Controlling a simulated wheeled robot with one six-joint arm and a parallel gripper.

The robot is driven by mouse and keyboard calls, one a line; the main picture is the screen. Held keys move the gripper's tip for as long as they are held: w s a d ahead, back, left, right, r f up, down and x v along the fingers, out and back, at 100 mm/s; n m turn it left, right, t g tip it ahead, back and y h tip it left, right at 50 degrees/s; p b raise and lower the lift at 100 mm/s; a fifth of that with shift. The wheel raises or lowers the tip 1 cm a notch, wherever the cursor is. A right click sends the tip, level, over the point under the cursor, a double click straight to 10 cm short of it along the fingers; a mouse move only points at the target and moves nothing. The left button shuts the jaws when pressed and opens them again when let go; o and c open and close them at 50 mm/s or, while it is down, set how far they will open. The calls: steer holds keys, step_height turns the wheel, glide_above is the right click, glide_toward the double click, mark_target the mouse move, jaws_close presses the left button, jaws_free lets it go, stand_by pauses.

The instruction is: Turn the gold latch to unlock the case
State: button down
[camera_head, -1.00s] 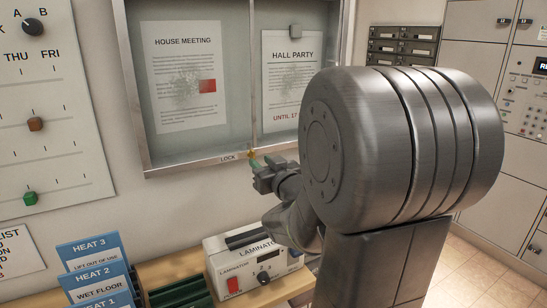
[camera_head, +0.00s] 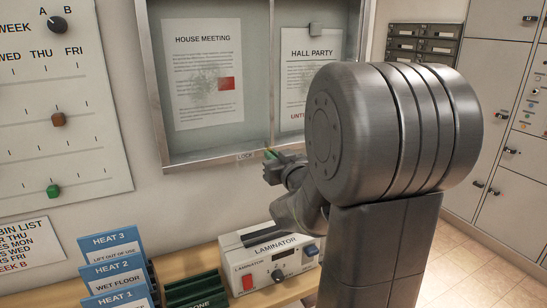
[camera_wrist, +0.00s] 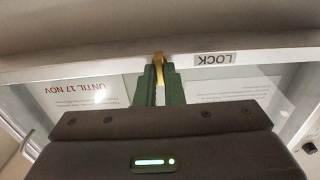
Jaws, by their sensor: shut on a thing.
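The gold latch (camera_wrist: 158,60) shows in the wrist view on the bottom frame of the glass notice case, beside the LOCK label (camera_wrist: 214,59). My gripper (camera_wrist: 159,75) has green fingers, which are shut on the latch from both sides. In the head view my gripper (camera_head: 271,154) is at the bottom edge of the notice case (camera_head: 205,161), just right of the LOCK label (camera_head: 246,155). The latch is mostly hidden there by my fingers. The case's glass front is closed, with notices behind it.
Below the case a wooden shelf (camera_head: 195,262) holds a white laminator (camera_head: 268,260) and blue signs (camera_head: 118,270). A slider board (camera_head: 62,110) hangs on the left wall. Grey lockers (camera_head: 498,150) stand at the right.

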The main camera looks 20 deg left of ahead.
steer(key=shift+f+b, duration=0.1)
steer(key=shift+b, duration=0.25)
steer(key=shift+s+a+f+n+b, duration=0.1)
steer(key=shift+n+b, duration=8.25)
steer(key=shift+n, duration=0.55)
steer(key=c, duration=1.5)
jaws_free()
steer(key=shift+c, duration=0.2)
steer(key=shift+s, duration=0.1)
